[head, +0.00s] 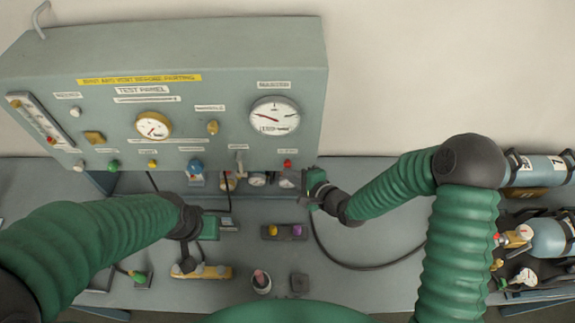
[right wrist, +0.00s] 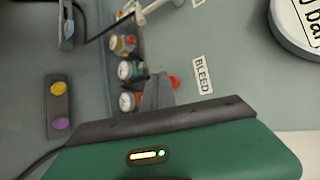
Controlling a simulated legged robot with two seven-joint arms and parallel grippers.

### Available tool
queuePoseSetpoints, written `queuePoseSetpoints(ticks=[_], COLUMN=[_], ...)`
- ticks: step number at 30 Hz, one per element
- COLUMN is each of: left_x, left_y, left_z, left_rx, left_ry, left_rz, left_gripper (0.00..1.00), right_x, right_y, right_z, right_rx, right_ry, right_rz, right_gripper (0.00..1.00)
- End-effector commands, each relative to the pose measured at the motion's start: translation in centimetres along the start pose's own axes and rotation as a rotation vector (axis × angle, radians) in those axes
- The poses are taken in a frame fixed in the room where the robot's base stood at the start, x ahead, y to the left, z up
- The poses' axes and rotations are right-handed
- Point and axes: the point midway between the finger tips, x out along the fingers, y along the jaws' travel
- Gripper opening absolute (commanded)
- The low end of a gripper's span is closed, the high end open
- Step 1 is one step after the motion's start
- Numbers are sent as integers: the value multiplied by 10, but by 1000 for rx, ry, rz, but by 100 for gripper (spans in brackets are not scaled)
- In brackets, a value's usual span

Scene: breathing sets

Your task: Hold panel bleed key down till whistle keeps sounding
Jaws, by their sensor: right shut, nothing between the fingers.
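The test panel (head: 215,120) is a grey-green box with gauges, labels and coloured keys. The red bleed key (head: 288,163) is at its lower right edge; in the right wrist view the red key (right wrist: 174,83) shows beside the BLEED label (right wrist: 203,75). My right gripper (head: 304,181) is at the panel's lower right corner. In the right wrist view its shut, empty fingertips (right wrist: 158,92) are right beside the red key and partly cover it; I cannot tell whether they touch. My left gripper (head: 232,223) is low over the bench, its jaws too small to read. I cannot pick out a whistle.
Small gauges (head: 257,180) sit under the panel. A dark block with yellow and purple buttons (head: 284,231) lies on the bench (head: 350,235). A black hose (head: 345,261) curves right. A yellow bar (head: 208,271) lies near the left gripper.

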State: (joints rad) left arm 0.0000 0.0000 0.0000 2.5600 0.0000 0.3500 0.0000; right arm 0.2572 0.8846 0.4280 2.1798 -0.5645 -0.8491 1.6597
Motion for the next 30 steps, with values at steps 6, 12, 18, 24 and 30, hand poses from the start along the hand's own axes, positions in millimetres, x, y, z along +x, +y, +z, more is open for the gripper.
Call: queuePoseSetpoints(ticks=[6, 12, 18, 24, 30], left_x=[0, 0, -1, -1, -1], left_y=[0, 0, 0, 0, 0], left_z=[0, 0, 0, 0, 0], left_rx=[0, 0, 0, 0, 0], left_ry=[0, 0, 0, 0, 0], left_rz=[0, 0, 0, 0, 0], left_gripper=[36, 36, 36, 36, 36], right_x=[2, 4, 5, 7, 9], right_y=[-1, -2, -4, -6, -7], right_z=[-1, -2, -4, -6, -7], right_rx=[0, 1, 1, 1, 1], right_ry=[0, 0, 0, 1, 1], right_rz=[0, 0, -1, -1, -1], right_gripper=[0, 0, 0, 0, 0])
